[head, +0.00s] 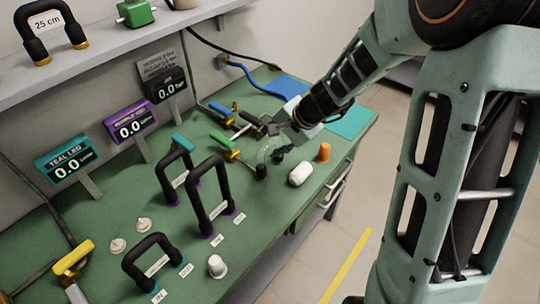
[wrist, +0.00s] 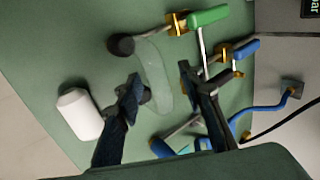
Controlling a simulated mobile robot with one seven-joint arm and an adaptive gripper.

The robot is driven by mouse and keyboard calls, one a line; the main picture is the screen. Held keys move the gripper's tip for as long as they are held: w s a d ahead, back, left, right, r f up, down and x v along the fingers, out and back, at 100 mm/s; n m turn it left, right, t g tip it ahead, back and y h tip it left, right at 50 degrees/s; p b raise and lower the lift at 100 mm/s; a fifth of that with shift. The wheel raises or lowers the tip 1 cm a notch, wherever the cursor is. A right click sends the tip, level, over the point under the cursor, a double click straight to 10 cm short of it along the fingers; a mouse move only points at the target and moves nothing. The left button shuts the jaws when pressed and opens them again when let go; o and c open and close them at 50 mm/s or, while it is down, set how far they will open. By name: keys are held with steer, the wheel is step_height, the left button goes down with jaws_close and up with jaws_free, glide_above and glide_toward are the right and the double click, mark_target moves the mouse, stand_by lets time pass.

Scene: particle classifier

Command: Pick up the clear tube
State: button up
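The clear tube (wrist: 154,70) is a pale, see-through curved piece with a dark round end (wrist: 121,45), seen in the wrist view over the green bench. In the head view the clear tube (head: 265,152) is faint, below my gripper (head: 273,131), with a dark end at its near side. In the wrist view my gripper (wrist: 160,88) is open, one finger on each side of the tube's lower part. Another dark round piece by the left finger is partly hidden. I cannot tell whether the fingers touch the tube.
A white cylinder (wrist: 80,114) lies left of the gripper, and an orange piece (head: 324,152) stands near the bench edge. Green- and blue-handled valves (wrist: 208,16) sit close by. Black handle frames (head: 208,195) and displays (head: 131,127) stand further left.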

jaws_close()
steer(key=shift+r, duration=0.1)
stand_by(0.3)
steer(key=shift+r, duration=0.25)
steer(key=r, duration=0.2)
steer(key=r+p, duration=0.1)
steer(key=shift+d+r, duration=0.15)
steer(key=shift+d, duration=0.1)
steer(key=s+d+r, duration=0.8)
steer(key=d+r, duration=0.1)
steer(key=d, duration=0.1)
steer(key=shift+s+d, duration=0.25)
steer(key=shift+s, duration=0.15)
